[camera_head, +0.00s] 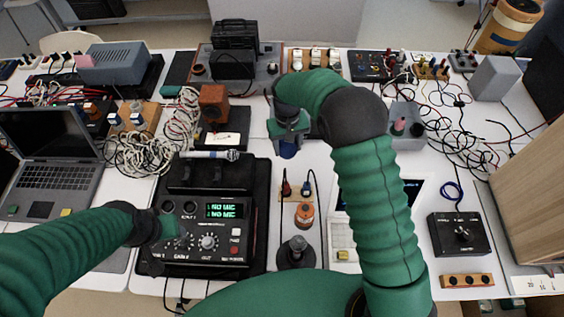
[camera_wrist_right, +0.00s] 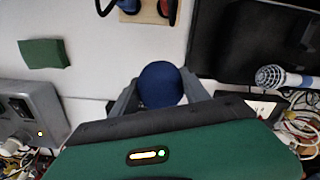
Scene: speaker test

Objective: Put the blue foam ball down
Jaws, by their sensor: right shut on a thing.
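The blue foam ball (camera_head: 288,150) is mostly hidden under my right gripper (camera_head: 288,133) in the head view. In the right wrist view the ball (camera_wrist_right: 160,84) sits between the two grey fingers of my right gripper (camera_wrist_right: 158,95), which is shut on it. The ball is over a bare part of the white table (camera_head: 265,125); I cannot tell how high. My left gripper (camera_head: 170,226) is over the left side of the black audio device, and its fingers do not show clearly enough to tell open from shut.
The black audio device (camera_head: 210,227) and a microphone (camera_head: 210,155) lie left of the ball. An orange-capped item (camera_head: 304,213) and a black stand (camera_head: 296,252) are nearer me. A grey box (camera_head: 406,120) stands to the right. A green block (camera_wrist_right: 44,53) shows in the wrist view.

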